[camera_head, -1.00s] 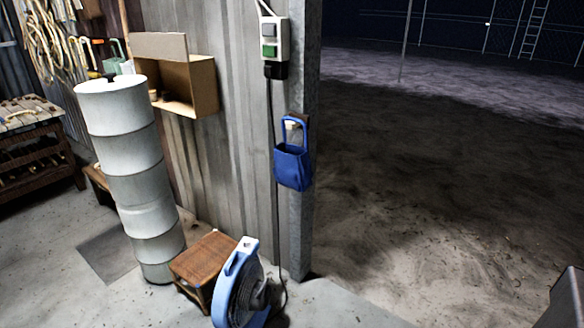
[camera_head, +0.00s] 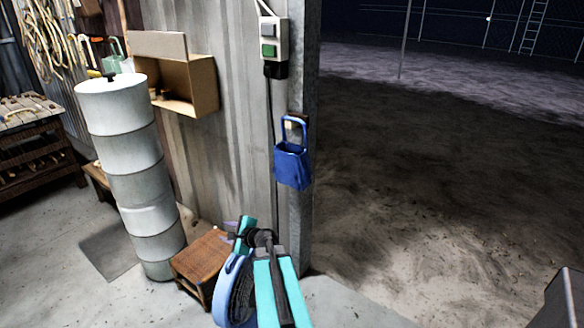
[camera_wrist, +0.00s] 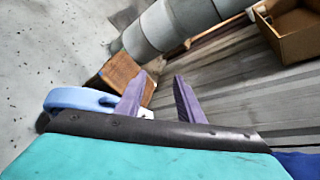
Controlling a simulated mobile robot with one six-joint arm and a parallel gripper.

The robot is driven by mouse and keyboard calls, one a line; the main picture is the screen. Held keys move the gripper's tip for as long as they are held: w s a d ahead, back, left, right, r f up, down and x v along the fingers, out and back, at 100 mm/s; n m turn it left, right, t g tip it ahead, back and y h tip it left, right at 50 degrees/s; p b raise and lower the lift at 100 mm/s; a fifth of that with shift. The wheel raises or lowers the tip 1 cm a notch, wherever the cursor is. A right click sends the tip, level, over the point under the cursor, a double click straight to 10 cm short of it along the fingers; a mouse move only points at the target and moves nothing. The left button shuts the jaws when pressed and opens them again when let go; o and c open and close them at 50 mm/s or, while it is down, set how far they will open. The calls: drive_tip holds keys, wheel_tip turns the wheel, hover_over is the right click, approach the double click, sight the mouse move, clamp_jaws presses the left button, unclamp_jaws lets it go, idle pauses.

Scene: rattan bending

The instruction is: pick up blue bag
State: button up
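The blue bag (camera_head: 292,166) hangs by its looped handle from a small peg on the grey post in the head view. My gripper (camera_head: 232,229) is in the head view, below and to the left of the bag, above the stool and fan, and apart from the bag. In the wrist view my gripper (camera_wrist: 158,84) shows two purple fingers spread apart with nothing between them. A dark blue patch at the lower right corner of the wrist view may be the bag; too little shows to be sure.
A light blue fan (camera_head: 232,292) and a wooden stool (camera_head: 203,258) stand below the gripper. A tall white drum stack (camera_head: 136,180) is at left. A cardboard box (camera_head: 190,88) is on the wall. A switch box (camera_head: 269,40) hangs above the bag. Open ground lies right of the post.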

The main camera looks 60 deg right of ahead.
drive_tip(key=s+d+r+m+t+h, duration=0.1)
drive_tip(key=s+d+r+m+h, duration=0.25)
drive_tip(key=d+r, duration=0.55)
drive_tip(key=m+g+h+p, duration=0.1)
drive_tip(key=m+h, duration=0.7)
drive_tip(key=m, duration=0.5)
approach(306, 141)
drive_tip(key=v, duration=0.3)
drive_tip(key=shift+s+d+r+n, duration=0.15)
drive_tip(key=shift+d+r+n, duration=0.05)
drive_tip(key=shift+d+n, duration=0.05)
drive_tip(key=p+x, duration=0.1)
drive_tip(key=x, duration=0.7)
drive_tip(key=shift+w+f, duration=0.2)
drive_tip(key=shift+w, duration=0.05)
drive_tip(key=shift+w+d, duration=0.1)
drive_tip(key=shift+d, duration=0.15)
drive_tip(key=shift+p+x, duration=0.9)
drive_tip(key=shift+x, duration=1.55)
